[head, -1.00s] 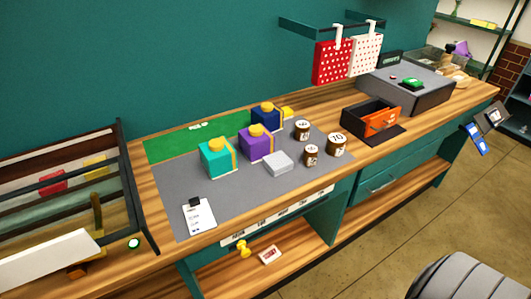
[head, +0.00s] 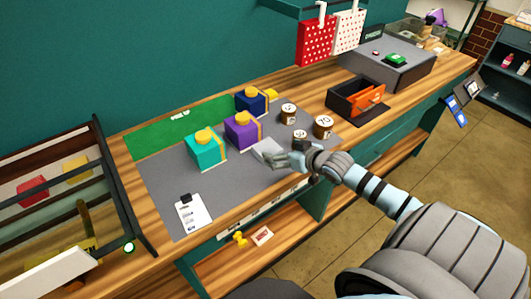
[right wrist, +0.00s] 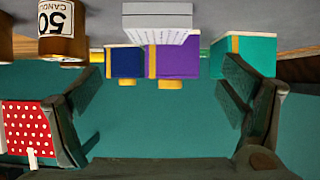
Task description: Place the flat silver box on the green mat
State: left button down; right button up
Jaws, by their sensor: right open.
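The flat silver box (head: 264,147) lies on the grey work mat, in front of the purple box, partly hidden by my right gripper. In the right wrist view the silver box (right wrist: 157,22) shows at the top, between the lines of the two fingers and beyond their tips. My right gripper (head: 284,160) is open and empty, close to the silver box's right side; I cannot tell whether it touches. The green mat (head: 155,138) is a strip along the back of the table, partly hidden by the gift boxes. My left gripper is not in view.
A teal box (head: 207,153), a purple box (head: 241,132) and a navy box (head: 250,102) stand behind the silver box. Brown jars (head: 322,127) stand close to its right. A clipboard (head: 192,214) lies front left. The green mat's left part is clear.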

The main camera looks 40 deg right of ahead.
aim_at(268, 148)
jog(key=w+f, duration=0.2)
jog(key=b, duration=0.1)
jog(key=shift+w+d+f, duration=0.25)
jog(key=shift+w+f, duration=0.35)
jog(key=shift+w, duration=0.15)
jog(key=b+x, duration=0.1)
jog(key=x, duration=0.3)
jog(key=shift+a+f+b, duration=0.1)
jog(key=shift+f+b, duration=0.15)
jog(key=shift+b, duration=0.05)
jog(key=shift+w+f, duration=0.1)
jog(key=shift+w, duration=0.1)
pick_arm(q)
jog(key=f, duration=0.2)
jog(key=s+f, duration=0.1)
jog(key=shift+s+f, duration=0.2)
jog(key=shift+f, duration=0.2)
pick_arm(e)
jog(key=shift+c, duration=0.4)
jog(key=shift+s, duration=0.1)
jog(key=c, duration=0.6)
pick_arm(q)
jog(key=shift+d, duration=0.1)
pick_arm(e)
jog(key=c, duration=0.8)
